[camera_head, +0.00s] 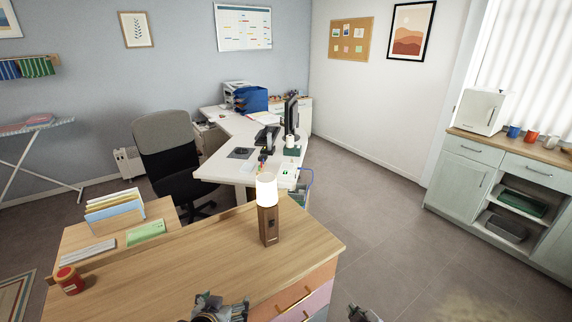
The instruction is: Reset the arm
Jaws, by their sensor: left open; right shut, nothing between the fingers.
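My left gripper (222,308) shows at the bottom edge of the head view, in front of the wooden desk's near edge. It is open, and I see nothing in it. My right gripper (362,314) is at the bottom edge further right, past the desk's corner and over the floor. Only a small part of it shows. It is shut with nothing visible in it. Most of both arms is out of the picture.
A white desk (222,168) and office chair (168,150) stand behind. A cabinet (470,180) is at right. Floor (385,240) between is clear.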

